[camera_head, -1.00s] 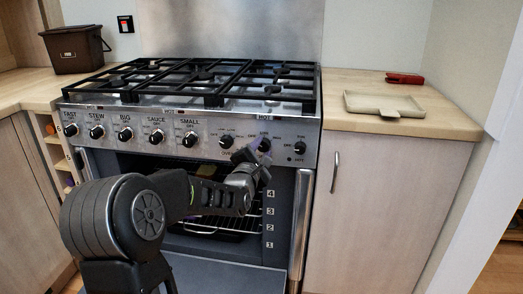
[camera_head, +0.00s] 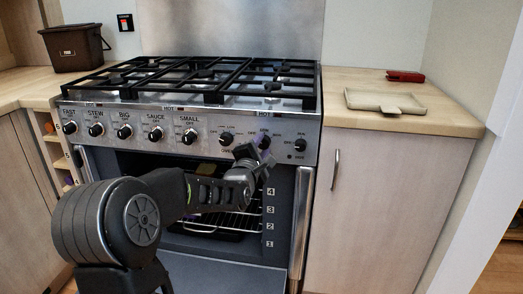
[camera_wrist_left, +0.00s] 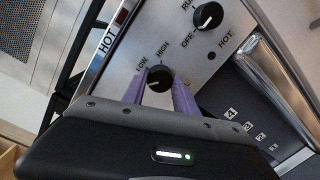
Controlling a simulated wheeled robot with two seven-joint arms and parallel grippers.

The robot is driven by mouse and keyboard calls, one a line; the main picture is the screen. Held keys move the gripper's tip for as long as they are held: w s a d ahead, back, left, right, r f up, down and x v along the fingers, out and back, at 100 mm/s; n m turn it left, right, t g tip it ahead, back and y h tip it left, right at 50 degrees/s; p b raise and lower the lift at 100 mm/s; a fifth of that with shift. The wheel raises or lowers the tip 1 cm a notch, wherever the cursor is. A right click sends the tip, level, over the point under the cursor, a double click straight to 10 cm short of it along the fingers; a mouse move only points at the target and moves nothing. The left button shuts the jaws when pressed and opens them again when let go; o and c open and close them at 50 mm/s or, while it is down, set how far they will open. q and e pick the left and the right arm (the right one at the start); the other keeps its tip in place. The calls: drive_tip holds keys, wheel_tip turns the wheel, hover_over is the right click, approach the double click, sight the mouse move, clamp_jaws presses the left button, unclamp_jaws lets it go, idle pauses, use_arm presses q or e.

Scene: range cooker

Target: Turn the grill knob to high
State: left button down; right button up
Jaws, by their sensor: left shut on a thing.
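The grill knob (camera_wrist_left: 158,78) is a black round knob on the steel panel, with LOW and HIGH printed beside it in the left wrist view. My left gripper (camera_wrist_left: 160,88) has its purple fingers on either side of this knob and is shut on it. Its exact pointer setting is hard to read. In the head view, my left gripper (camera_head: 262,143) is at the right part of the panel and partly hides the knob. My right gripper is not in view.
A knob marked OFF and RUN (camera_wrist_left: 208,16) sits close beside the held one. Another knob (camera_head: 226,139) is to its left. The oven door (camera_head: 225,250) hangs open below, with a rack inside. A tray (camera_head: 384,103) lies on the right worktop.

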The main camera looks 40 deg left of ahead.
use_arm(q)
drive_tip(key=shift+f+m+b, duration=0.15)
drive_tip(key=shift+m+b, duration=0.5)
drive_tip(key=shift+m, duration=1.35)
drive_tip(key=shift+m+g, duration=0.3)
drive_tip(key=shift+m, duration=0.6)
drive_tip(key=m, duration=0.2)
drive_tip(key=shift+d+r+m, duration=0.1)
drive_tip(key=shift+r+m, duration=0.1)
drive_tip(key=shift+m, duration=0.1)
drive_tip(key=shift+m+y+p, duration=0.3)
drive_tip(key=shift+m+p, duration=0.3)
drive_tip(key=shift+m, duration=0.6)
drive_tip(key=m+p, duration=0.2)
drive_tip(key=m, duration=0.1)
drive_tip(key=shift+g, duration=0.4)
drive_tip(key=m+p, duration=0.2)
drive_tip(key=m, duration=0.2)
drive_tip(key=shift+y, duration=0.3)
drive_tip(key=shift+f+m+p, duration=0.1)
drive_tip(key=shift+m+p, duration=0.5)
drive_tip(key=shift+m, duration=0.7)
drive_tip(key=shift+y, duration=0.3)
